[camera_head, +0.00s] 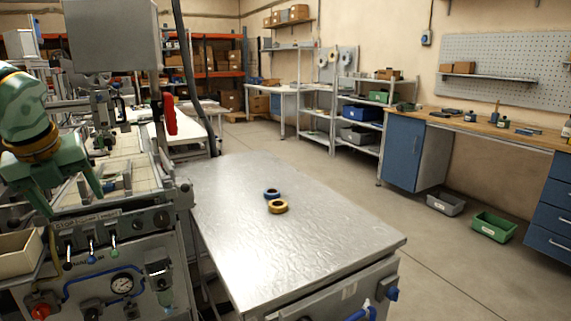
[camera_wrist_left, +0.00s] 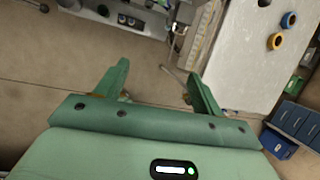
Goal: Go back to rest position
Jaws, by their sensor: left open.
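My left gripper (camera_head: 72,190) is at the left edge of the head view, in front of the machine and well away from the tape reels. In the left wrist view its two green fingers (camera_wrist_left: 158,82) are spread apart with nothing between them. A blue tape reel (camera_head: 272,193) and a yellow tape reel (camera_head: 278,206) lie close together on the metal table (camera_head: 320,260). The blue reel (camera_wrist_left: 288,19) and yellow reel (camera_wrist_left: 275,41) also show at the upper right of the left wrist view. My right gripper is in neither view.
A machine with a gauge (camera_head: 122,284) and knobs stands left of the table, near my left arm. A cream bin (camera_head: 20,255) is at the lower left. Grey (camera_head: 444,204) and green (camera_head: 493,227) bins stand on the floor at right. Most of the tabletop is clear.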

